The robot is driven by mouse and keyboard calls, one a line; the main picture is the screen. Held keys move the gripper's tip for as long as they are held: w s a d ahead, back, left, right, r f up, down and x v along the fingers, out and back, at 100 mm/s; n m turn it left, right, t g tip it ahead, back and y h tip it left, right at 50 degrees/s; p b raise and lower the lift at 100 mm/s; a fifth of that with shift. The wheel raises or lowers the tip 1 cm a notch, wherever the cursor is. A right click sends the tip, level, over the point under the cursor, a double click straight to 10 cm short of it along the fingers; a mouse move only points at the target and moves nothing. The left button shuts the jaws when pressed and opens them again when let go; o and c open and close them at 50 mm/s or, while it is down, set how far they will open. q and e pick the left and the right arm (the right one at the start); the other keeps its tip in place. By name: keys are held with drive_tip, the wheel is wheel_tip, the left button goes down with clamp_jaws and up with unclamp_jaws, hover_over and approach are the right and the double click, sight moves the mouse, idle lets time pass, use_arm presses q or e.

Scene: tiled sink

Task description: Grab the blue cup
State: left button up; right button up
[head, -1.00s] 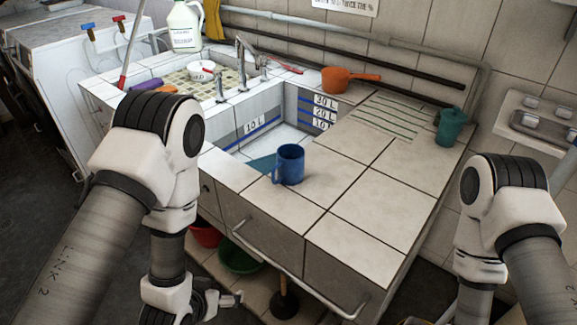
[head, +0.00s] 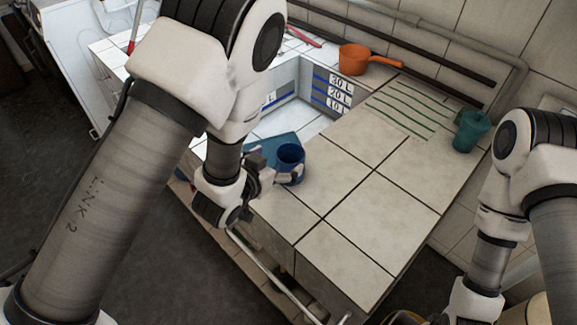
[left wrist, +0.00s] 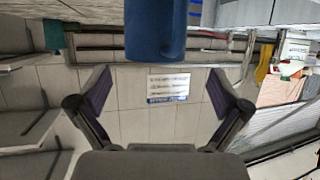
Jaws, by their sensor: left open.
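The blue cup (head: 291,156) stands upright on the tiled counter, at the near edge of the sink basin. My left gripper (head: 284,174) is at its near left side, with fingers open. In the left wrist view the cup (left wrist: 155,28) shows at the top centre, in line with the gap between the spread fingers of my left gripper (left wrist: 158,90). I cannot tell whether a finger touches the cup; part of its lower side is hidden by the gripper. My right arm is at the right, its gripper out of view.
An orange dipper (head: 355,60) lies on the back of the counter. A teal cup (head: 470,131) stands at the far right. The sink basin (head: 285,120) opens behind the blue cup. Bare tiles (head: 385,205) lie right of it.

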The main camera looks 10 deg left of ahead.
sight(297, 150)
use_arm(q)
drive_tip(key=x, duration=0.4)
drive_tip(key=p+x, duration=0.1)
drive_tip(key=x, duration=0.1)
drive_tip(key=shift+s+d, duration=0.15)
drive_tip(key=shift+d, duration=0.15)
drive_tip(key=shift+s+a+r, duration=0.15)
drive_tip(key=shift+s+a, duration=0.05)
drive_tip(key=shift+s, duration=0.05)
drive_tip(key=shift+c, duration=0.7)
drive_tip(key=shift+d, duration=0.1)
drive_tip(key=c, duration=1.3)
